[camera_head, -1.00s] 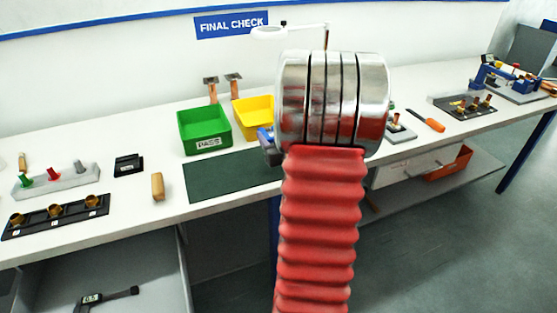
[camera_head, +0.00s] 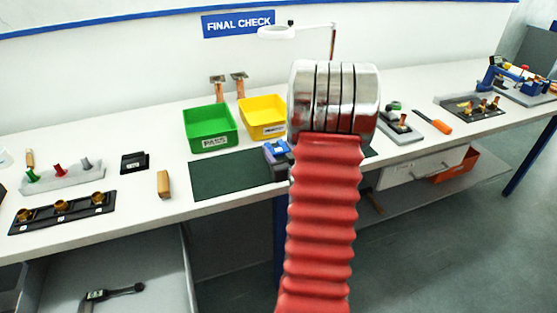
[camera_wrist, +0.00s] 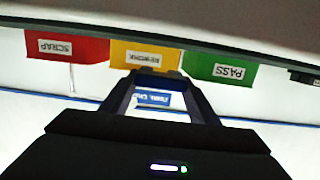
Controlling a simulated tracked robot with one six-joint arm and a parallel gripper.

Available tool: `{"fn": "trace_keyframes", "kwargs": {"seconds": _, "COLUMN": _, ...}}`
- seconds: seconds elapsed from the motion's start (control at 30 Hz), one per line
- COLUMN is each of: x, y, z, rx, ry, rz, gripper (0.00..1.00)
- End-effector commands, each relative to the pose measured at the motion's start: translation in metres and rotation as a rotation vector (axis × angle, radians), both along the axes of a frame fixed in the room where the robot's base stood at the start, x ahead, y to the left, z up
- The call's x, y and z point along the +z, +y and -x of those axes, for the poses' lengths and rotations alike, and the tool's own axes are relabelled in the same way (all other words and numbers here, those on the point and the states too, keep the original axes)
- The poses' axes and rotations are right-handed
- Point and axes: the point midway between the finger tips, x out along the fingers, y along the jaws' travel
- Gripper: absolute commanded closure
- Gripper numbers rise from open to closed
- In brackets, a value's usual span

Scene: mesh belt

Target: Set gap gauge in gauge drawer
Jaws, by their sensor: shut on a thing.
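My gripper (camera_wrist: 152,88) shows in the wrist view as two dark fingers closed on a blue thing, seen only as a narrow strip between the tips. I cannot tell from this strip whether it is the gap gauge. In the head view my arm hides the gripper. An open grey drawer (camera_head: 155,268) is below the bench at the lower left. In it lies a black gauge-like tool (camera_head: 112,293) with a small pale label. A blue and grey piece (camera_head: 276,153) shows beside my arm at the dark mat; I cannot tell whether it rests there.
Green (camera_head: 210,128) and yellow (camera_head: 262,118) bins stand behind the dark mat (camera_head: 225,178). A wooden block (camera_head: 164,184), a black case (camera_head: 134,162) and a holder with brass parts (camera_head: 62,211) are on the bench at left. A white drawer (camera_head: 425,167) is at right.

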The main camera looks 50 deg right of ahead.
Motion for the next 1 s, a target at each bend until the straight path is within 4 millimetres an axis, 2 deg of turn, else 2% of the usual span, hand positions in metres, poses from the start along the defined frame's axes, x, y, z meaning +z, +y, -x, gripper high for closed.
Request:
{"fn": "trace_keyframes", "kwargs": {"seconds": 0.33, "x": -0.035, "y": -0.001, "z": 0.0, "rx": -0.001, "ry": 0.0, "rz": -0.001, "gripper": 0.76}}
{"fn": "trace_keyframes", "kwargs": {"seconds": 0.77, "x": -0.039, "y": -0.001, "z": 0.0, "rx": -0.002, "ry": -0.001, "rz": 0.001, "gripper": 0.76}}
{"fn": "trace_keyframes", "kwargs": {"seconds": 0.8, "x": -0.039, "y": 0.0, "z": 0.001, "rx": -0.002, "ry": 0.0, "rz": 0.0, "gripper": 0.43}}
{"fn": "trace_keyframes", "kwargs": {"seconds": 1.0, "x": -0.039, "y": 0.0, "z": 0.001, "rx": -0.002, "ry": 0.0, "rz": 0.0, "gripper": 0.29}}
